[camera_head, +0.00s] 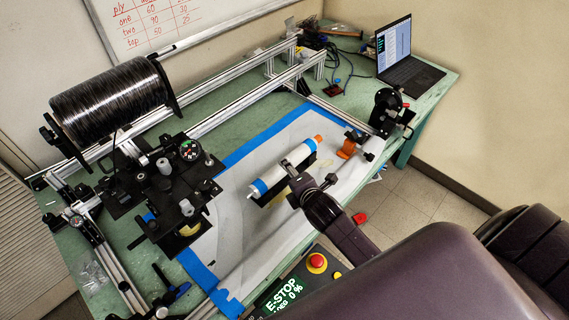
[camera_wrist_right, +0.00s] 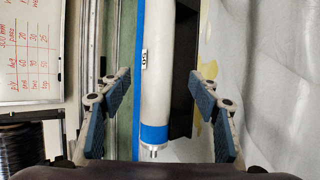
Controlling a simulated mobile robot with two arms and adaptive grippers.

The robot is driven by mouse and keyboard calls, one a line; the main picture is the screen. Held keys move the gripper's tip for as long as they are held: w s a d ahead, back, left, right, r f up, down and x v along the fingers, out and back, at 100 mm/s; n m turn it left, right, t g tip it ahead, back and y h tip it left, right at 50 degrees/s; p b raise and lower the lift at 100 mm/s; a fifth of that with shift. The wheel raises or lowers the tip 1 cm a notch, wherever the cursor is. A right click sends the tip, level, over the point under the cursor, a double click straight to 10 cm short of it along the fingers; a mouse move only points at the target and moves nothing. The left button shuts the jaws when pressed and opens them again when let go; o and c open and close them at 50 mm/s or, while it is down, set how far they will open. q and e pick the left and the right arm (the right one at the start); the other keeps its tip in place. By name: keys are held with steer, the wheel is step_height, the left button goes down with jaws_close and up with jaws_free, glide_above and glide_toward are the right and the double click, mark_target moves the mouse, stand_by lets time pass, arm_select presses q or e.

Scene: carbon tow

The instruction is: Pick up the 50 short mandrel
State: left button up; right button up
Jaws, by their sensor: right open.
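The short mandrel (camera_head: 284,172) is a white cylinder with a blue band near one end and an orange far end. It lies on a black holder (camera_head: 256,196) on the sheet-covered bench. In the right wrist view the mandrel (camera_wrist_right: 168,70) runs lengthwise between my fingers, with a small dark-lettered label, the blue band and a metal stub at the near end. My right gripper (camera_head: 310,182) is over the mandrel, open, with blue-padded fingers (camera_wrist_right: 162,105) on either side and gaps showing to both. My left gripper is out of view.
A black tow spool (camera_head: 110,98) and black winding fixture (camera_head: 165,185) stand left. Aluminium rails (camera_head: 225,97) run behind. A black fixture with a disc (camera_head: 388,105) and an orange part (camera_head: 346,149) are right. A laptop (camera_head: 405,62) sits far right. An E-stop box (camera_head: 312,268) is near the front.

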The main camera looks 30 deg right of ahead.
steer(key=p+x, duration=0.1)
steer(key=x, duration=0.3)
steer(key=shift+w+a, duration=0.1)
steer(key=shift+w, duration=0.35)
steer(key=shift+w+f, duration=0.3)
steer(key=shift+w, duration=0.05)
steer(key=shift+c, duration=1.1)
steer(key=c, duration=1.2)
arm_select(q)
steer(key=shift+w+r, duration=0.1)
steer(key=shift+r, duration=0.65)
arm_select(e)
jaws_close()
